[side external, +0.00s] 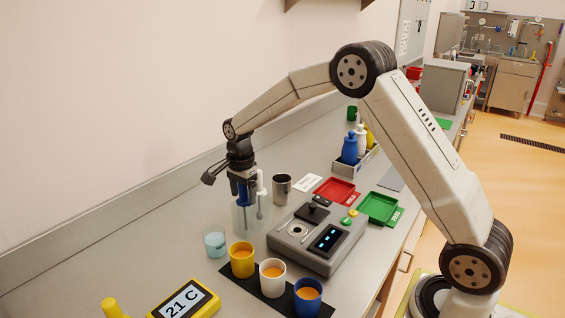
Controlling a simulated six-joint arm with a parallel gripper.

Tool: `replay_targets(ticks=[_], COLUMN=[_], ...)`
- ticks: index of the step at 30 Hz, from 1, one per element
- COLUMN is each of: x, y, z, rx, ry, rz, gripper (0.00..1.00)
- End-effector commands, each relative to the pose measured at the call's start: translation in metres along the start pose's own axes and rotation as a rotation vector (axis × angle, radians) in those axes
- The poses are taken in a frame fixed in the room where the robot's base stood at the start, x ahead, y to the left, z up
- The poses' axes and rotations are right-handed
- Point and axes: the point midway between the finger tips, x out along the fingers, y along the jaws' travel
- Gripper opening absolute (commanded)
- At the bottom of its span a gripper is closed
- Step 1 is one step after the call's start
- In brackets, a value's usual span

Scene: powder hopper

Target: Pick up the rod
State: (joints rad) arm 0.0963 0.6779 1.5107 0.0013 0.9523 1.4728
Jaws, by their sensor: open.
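My gripper (243,183) points down over a clear, tall container (236,222) on the grey bench. Its jaws are open around or just in front of a blue handle (243,197); I cannot tell whether they touch it. A thin grey rod (241,220) runs down from the blue handle inside the container. A second item with a white top (261,182) and a thin stem stands just to the right of it. The gripper hides the upper part of the blue handle.
A grey device (318,240) with a display stands right of the container, a metal cup (282,185) behind. A glass of pale blue liquid (215,241) and yellow (242,262), white (272,280) and blue (307,297) cups stand in front. Red (336,188) and green (378,208) trays lie farther right.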

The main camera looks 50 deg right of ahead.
Motion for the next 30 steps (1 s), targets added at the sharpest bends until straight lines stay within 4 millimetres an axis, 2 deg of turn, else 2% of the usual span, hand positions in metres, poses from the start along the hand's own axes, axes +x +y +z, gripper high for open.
replay_targets(ticks=[14, 15, 17, 21, 22, 30], x=[0.0008, 0.0007, 0.0007, 0.0006, 0.0006, 0.0003], y=[0.0000, 0.0000, 0.0000, 0.0000, 0.0000, -0.0001], z=[-0.0001, -0.0001, -0.0001, -0.0001, -0.0001, -0.0001], rx=[0.000, 0.000, 0.000, 0.000, 0.000, 0.000], ry=[0.000, 0.000, 0.000, 0.000, 0.000, 0.000], rz=[0.000, 0.000, 0.000, 0.000, 0.000, -0.001], gripper=[0.75, 0.68, 0.49, 0.05, 0.00, 0.00])
